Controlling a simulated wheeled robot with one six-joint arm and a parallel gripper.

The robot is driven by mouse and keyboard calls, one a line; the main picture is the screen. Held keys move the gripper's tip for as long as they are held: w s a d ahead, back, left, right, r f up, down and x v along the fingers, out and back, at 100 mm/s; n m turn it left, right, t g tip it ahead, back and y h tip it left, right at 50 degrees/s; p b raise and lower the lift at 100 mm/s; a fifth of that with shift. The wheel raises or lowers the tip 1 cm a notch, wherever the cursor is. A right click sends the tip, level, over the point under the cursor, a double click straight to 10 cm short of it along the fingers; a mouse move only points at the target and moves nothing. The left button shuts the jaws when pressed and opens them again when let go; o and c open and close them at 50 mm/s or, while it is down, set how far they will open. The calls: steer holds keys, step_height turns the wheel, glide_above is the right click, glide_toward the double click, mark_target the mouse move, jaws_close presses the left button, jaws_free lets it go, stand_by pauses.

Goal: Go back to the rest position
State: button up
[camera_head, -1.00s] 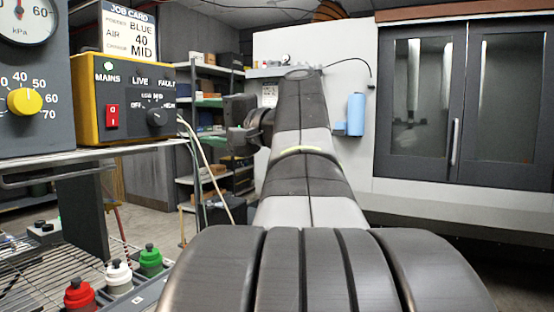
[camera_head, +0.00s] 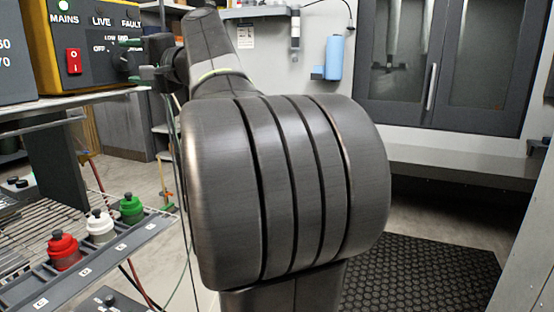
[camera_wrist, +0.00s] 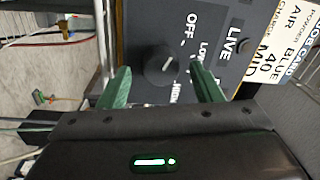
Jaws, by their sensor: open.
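My gripper (camera_head: 133,60) is at the upper left in the head view, in front of the right part of the yellow-and-black control box (camera_head: 88,12). The box's black rotary knob (camera_wrist: 160,60) appears between the fingertips, beside the OFF label. I cannot tell how far the knob is from the fingers, but no grip on it shows. My large dark arm joint fills the middle of the head view.
A black mat (camera_head: 420,275) lies on open floor at right. Cables hang near the box.

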steer(key=shift+x, duration=0.8)
steer(key=shift+d, duration=0.1)
